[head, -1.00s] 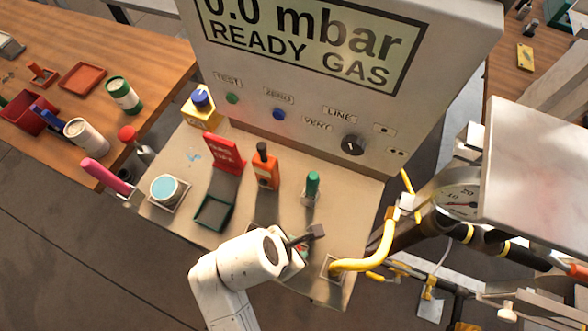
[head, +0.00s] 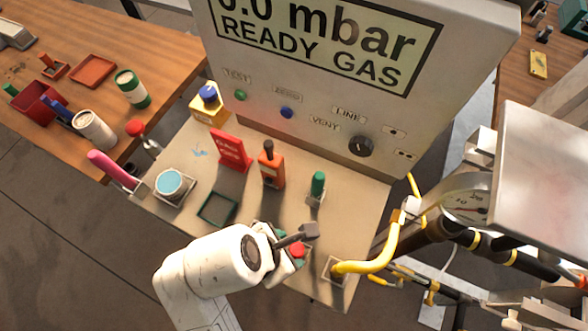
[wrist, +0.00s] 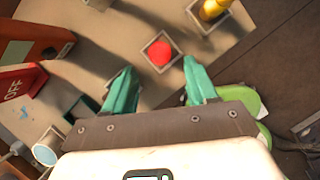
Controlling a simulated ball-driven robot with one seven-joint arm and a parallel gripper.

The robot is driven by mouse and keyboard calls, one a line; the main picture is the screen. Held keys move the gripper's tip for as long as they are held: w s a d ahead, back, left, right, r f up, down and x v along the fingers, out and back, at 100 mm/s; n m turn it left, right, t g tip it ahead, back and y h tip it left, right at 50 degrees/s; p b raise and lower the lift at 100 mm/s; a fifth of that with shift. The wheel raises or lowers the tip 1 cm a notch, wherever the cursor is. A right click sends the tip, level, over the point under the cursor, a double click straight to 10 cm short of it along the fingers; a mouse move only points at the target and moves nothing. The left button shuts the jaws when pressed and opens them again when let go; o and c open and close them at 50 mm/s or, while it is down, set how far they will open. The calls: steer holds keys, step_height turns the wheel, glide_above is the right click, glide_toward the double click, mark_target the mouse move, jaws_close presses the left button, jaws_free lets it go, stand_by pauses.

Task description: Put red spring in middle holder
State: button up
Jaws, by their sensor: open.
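A red round-topped piece (wrist: 161,53), which may be the red spring, sits in a square holder (wrist: 147,41) in the wrist view. Seen from above, its coils cannot be made out. In the head view a red spot (head: 297,250) shows beside my gripper, partly hidden by it. My gripper (wrist: 159,66) is open and empty, its teal fingers short of the red piece and on either side of it. In the head view my gripper (head: 298,243) is over the bench's front part. Which holder is the middle one, I cannot tell.
The bench (head: 240,240) also holds a green-topped piece (head: 317,186), an orange tool (head: 271,167), a red sign (head: 232,150), a dark green-rimmed tray (head: 218,208) and a blue-topped jar (head: 170,184). A yellow hose (head: 375,262) rises close to the right of my gripper.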

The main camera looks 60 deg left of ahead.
steer(key=shift+p+v, duration=1.2)
steer(key=shift+v, duration=1.2)
steer(key=w+d+f+m+g, duration=0.1)
steer(key=w+d+f+m, duration=0.15)
steer(key=d+m, duration=0.45)
steer(key=w+d+f+m+g+h, duration=0.1)
steer(key=w+d+m, duration=0.3)
steer(key=d+m, duration=0.3)
steer(key=w+d+f+m, duration=0.2)
steer(key=w+d+m, duration=0.25)
steer(key=d, duration=0.45)
steer(key=s+d+f+m, duration=0.1)
steer(key=s+d+m, duration=0.2)
steer(key=d+m, duration=0.6)
steer(key=s+d+f+m+g, duration=0.1)
steer(key=s+d+m, duration=0.3)
steer(key=d+m, duration=0.5)
steer(key=shift+s+f, duration=0.15)
steer(key=shift+f, duration=0.05)
steer(key=shift+d, duration=0.1)
